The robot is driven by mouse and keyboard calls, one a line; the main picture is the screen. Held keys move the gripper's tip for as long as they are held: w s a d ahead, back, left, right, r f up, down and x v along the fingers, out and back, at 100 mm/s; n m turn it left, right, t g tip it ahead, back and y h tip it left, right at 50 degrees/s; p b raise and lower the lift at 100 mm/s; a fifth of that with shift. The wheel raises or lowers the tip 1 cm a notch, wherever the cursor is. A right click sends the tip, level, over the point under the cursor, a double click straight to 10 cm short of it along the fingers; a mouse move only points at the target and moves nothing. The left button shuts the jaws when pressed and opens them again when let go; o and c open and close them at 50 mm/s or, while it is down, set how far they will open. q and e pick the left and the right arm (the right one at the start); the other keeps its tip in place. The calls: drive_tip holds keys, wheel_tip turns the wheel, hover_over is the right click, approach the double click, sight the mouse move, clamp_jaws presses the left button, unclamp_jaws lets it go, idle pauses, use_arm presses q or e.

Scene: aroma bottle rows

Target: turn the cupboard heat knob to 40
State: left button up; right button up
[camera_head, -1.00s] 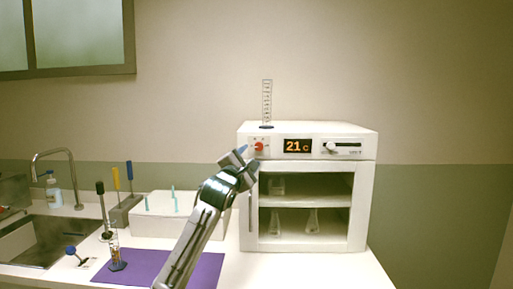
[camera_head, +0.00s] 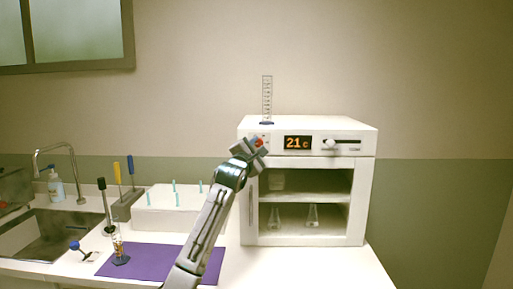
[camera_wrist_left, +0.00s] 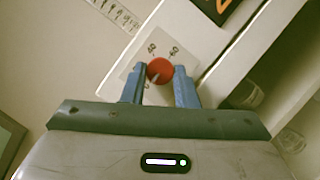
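The white heating cupboard (camera_head: 368,150) stands on the counter. Its display (camera_head: 298,142) reads 21 c in orange. The round red knob (camera_head: 261,141) is left of the display and partly hidden by my left gripper (camera_head: 255,146). In the left wrist view the red knob (camera_wrist_left: 160,70) has a pale pointer mark and sits between the blue fingertips of the left gripper (camera_wrist_left: 160,72). The fingers are apart, one on each side, very close to the knob; I cannot tell if they touch it. My right gripper is not in view.
A graduated cylinder (camera_head: 267,100) stands on the cupboard; flasks (camera_head: 313,215) stand inside. A purple mat (camera_head: 150,262), white rack box (camera_head: 165,215) and sink (camera_head: 35,232) are to the left.

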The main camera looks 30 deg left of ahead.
use_arm(q)
drive_tip(key=shift+c, duration=0.8)
